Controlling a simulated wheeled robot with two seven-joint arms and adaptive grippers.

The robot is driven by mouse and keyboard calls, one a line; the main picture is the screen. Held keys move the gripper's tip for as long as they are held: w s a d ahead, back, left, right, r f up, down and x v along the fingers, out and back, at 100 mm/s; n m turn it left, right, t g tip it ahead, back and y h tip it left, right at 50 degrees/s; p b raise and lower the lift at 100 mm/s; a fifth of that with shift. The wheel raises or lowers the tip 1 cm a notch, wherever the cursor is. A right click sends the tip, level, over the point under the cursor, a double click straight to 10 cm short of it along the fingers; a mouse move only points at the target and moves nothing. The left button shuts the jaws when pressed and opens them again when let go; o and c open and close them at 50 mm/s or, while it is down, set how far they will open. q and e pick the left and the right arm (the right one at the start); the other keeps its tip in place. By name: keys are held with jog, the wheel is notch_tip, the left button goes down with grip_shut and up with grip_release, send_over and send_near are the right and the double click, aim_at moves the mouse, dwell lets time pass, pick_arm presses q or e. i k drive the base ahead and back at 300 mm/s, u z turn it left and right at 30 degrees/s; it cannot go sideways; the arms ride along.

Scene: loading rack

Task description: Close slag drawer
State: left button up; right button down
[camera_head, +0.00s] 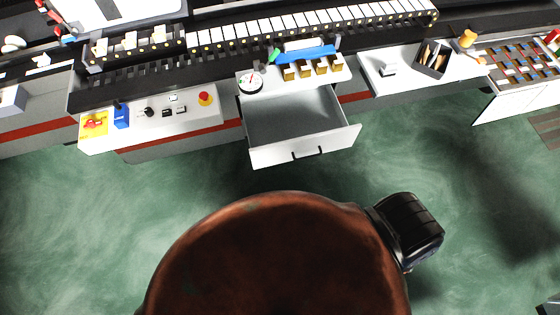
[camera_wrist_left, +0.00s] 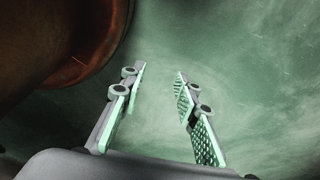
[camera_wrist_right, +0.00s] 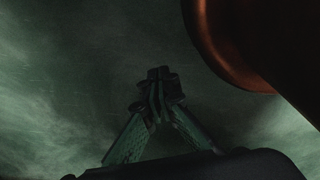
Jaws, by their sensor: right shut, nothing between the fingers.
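The slag drawer (camera_head: 298,132) is white with a dark handle and stands pulled out from the middle of the workstation in the head view. Its grey inside looks empty. Neither gripper shows in the head view. In the left wrist view my left gripper (camera_wrist_left: 160,78) is open and empty above the green floor. In the right wrist view my right gripper (camera_wrist_right: 158,75) is shut with nothing in it, also over the floor. The drawer is not visible in either wrist view.
A control panel (camera_head: 150,122) with a red button is left of the drawer. A white counter (camera_head: 400,72) with a dark holder (camera_head: 432,58) is to its right. A conveyor (camera_head: 310,22) runs behind. The green floor (camera_head: 90,220) in front is clear.

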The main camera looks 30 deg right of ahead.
aim_at(309, 122)
jog(key=k, duration=0.5)
jog(key=z, duration=1)
jog(key=i, duration=0.5)
